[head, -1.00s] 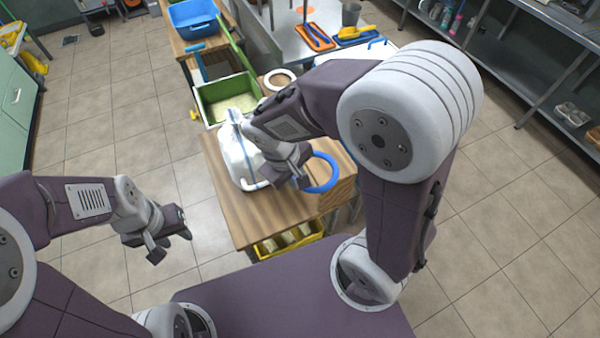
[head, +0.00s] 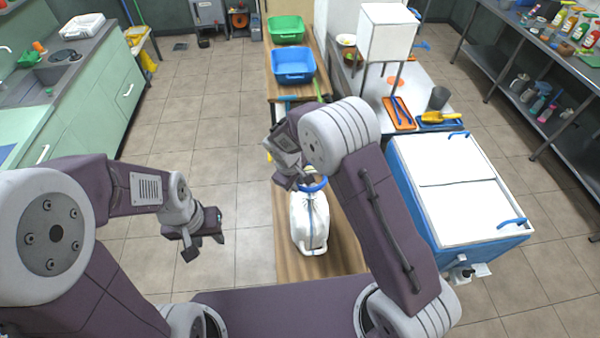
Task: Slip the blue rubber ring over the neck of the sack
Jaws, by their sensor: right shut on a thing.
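The white sack (head: 310,222) stands on the wooden bench (head: 345,258) in front of me. The blue rubber ring (head: 315,186) is at the top end of the sack, partly hidden by my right gripper. I cannot tell whether the ring is around the neck or just above it. My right gripper (head: 298,184) is shut on the ring, over the sack's top. My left gripper (head: 205,246) is open and empty, over the floor left of the bench.
A blue basin (head: 293,66) and a green basin (head: 286,28) stand farther along the bench line. A blue chest with a white lid (head: 455,185) stands close on the right. Trays with tools (head: 438,122) lie on the steel table. The floor on the left is clear.

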